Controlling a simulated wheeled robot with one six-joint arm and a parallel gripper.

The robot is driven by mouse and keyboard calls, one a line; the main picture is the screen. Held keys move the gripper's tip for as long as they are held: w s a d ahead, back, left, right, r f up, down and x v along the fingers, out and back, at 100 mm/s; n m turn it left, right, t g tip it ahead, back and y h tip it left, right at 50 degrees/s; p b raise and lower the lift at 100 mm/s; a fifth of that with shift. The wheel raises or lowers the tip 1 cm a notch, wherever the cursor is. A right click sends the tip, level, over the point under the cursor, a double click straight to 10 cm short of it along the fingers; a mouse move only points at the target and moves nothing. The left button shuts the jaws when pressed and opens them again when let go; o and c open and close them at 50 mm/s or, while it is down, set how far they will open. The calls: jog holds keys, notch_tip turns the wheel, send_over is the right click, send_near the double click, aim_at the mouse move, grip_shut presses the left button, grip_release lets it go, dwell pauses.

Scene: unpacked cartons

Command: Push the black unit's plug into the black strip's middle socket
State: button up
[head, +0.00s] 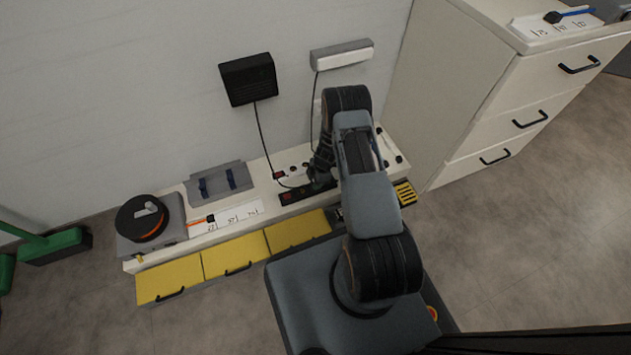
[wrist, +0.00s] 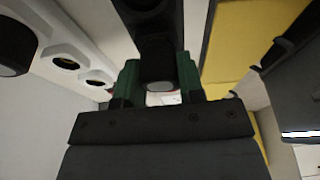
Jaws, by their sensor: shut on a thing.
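The black unit (head: 248,80) hangs on the wall, and its dark cable runs down to the bench near my gripper. The black strip (head: 291,198) lies along the bench's front; my gripper and arm cover much of it, including its middle. My gripper (head: 318,182) is low over the strip. In the wrist view its green fingers (wrist: 158,84) are shut on a black plug (wrist: 156,58). Whether the plug is above the middle socket, touching it or in it cannot be told.
A white strip (head: 294,169) lies behind the black one. A white unit (head: 342,56) hangs on the wall, its cable dropping behind my arm. A blue-grey bracket (head: 219,181) and a black-and-orange reel (head: 145,218) are to the left. A drawer cabinet (head: 505,95) stands right.

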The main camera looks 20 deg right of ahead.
jog(key=shift+f+b, duration=0.25)
jog(key=shift+b, duration=0.15)
dwell(0.5)
jog(key=o, duration=1.2)
jog(key=p+v, duration=0.5)
jog(key=v, duration=0.9)
